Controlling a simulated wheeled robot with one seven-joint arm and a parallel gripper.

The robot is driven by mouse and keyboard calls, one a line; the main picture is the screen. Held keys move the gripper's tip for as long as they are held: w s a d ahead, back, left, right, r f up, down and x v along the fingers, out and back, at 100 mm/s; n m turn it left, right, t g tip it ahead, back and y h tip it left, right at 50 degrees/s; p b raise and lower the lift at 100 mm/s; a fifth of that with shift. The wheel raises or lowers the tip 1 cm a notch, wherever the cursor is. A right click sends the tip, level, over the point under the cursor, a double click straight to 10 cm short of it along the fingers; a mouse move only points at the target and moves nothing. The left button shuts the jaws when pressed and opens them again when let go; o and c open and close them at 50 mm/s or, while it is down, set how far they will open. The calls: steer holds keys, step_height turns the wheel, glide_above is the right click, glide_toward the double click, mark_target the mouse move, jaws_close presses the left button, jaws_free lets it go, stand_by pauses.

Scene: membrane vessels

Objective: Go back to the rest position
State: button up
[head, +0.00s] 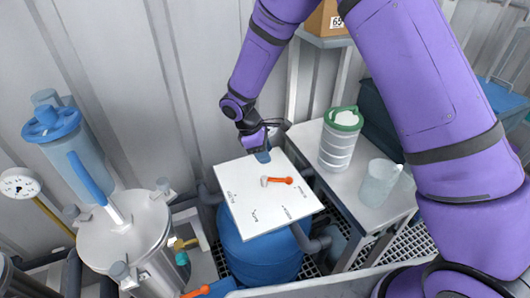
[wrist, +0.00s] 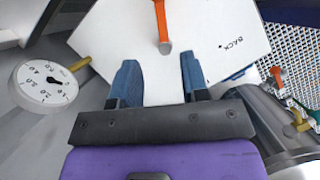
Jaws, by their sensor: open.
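My gripper (head: 263,152) is at the end of my purple arm, over the back edge of a white board (head: 247,210). In the wrist view its two blue fingers (wrist: 160,85) are spread apart with nothing between them. The board lies on top of a blue drum (head: 262,257) and carries small black labels, one reading BACK. An orange-handled valve (head: 278,181) sits on the board, in front of my gripper and apart from it. The valve's orange handle also shows beyond the fingers in the wrist view (wrist: 160,28).
A side table (head: 375,220) at right holds a green-lidded container (head: 338,140) and a clear beaker (head: 379,183). A metal vessel (head: 125,235) with a blue-topped filter housing (head: 75,150) stands at left. A pressure gauge (head: 19,184) is at far left. A corrugated wall is close behind.

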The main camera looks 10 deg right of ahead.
steer(key=s+d+r+m+t+y, duration=0.1)
steer(key=s+d+r+m, duration=0.25)
steer(key=r, duration=0.45)
steer(key=s+d+r+m, duration=0.2)
steer(key=d+r, duration=0.3)
steer(key=r, duration=0.4)
steer(key=s+d+r+m+t+y, duration=0.1)
steer(key=s+d+r+m, duration=0.1)
steer(key=d+r, duration=0.45)
steer(key=s+d+r+m+t, duration=0.1)
steer(key=s+d+r+m, duration=0.1)
steer(key=s, duration=0.5)
steer(key=s+d+r+m+t+y, duration=0.1)
steer(key=s+d+r+m, duration=0.1)
steer(key=s+r, duration=0.3)
steer(key=s+d+r+m+t+y, duration=0.1)
steer(key=s+r+m, duration=0.3)
steer(key=s, duration=0.5)
steer(key=shift+d+t, duration=0.6)
steer(key=shift+d, duration=0.3)
steer(key=shift+w+a+r, duration=0.1)
